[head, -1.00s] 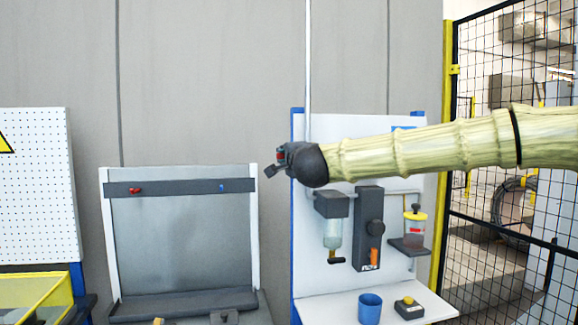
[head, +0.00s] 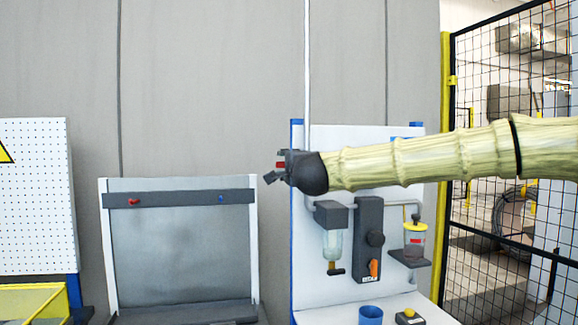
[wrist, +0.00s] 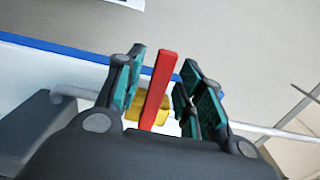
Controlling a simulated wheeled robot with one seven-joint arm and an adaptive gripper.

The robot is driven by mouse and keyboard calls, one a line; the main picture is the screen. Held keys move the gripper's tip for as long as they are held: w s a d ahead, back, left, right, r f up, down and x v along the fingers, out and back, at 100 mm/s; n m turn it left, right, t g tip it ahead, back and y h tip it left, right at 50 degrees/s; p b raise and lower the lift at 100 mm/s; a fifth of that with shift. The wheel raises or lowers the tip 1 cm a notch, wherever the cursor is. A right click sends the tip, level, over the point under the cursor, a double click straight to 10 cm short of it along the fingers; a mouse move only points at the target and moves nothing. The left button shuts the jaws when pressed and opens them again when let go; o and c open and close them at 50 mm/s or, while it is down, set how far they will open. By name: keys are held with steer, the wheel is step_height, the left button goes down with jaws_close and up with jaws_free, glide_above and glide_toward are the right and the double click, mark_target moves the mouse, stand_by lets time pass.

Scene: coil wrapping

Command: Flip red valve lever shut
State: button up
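The red valve lever (wrist: 157,88) stands upright, slightly tilted, between my fingers in the wrist view. A yellow valve body (wrist: 150,109) shows behind it on a grey pipe. My gripper (wrist: 160,85) is open, with one teal-padded finger on each side of the lever. A gap shows on the right side; the left finger is close to the lever, and contact is unclear. In the head view my gripper (head: 275,168) is at the upper left edge of the white panel (head: 345,150), with a bit of red (head: 281,164) at its fingers. The valve is otherwise hidden there.
Below my arm, the panel carries a dark unit with an orange handle (head: 374,268), a clear filter bowl (head: 332,244) and a yellow-topped jar (head: 415,240). A blue cup (head: 370,315) stands below. A wire fence (head: 500,200) stands at the right.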

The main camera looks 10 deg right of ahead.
steer(key=shift+a, duration=0.1)
steer(key=s+d, duration=0.1)
steer(key=s, duration=1)
steer(key=shift+s+d, duration=0.35)
steer(key=shift+s, duration=0.05)
steer(key=shift+d, duration=0.1)
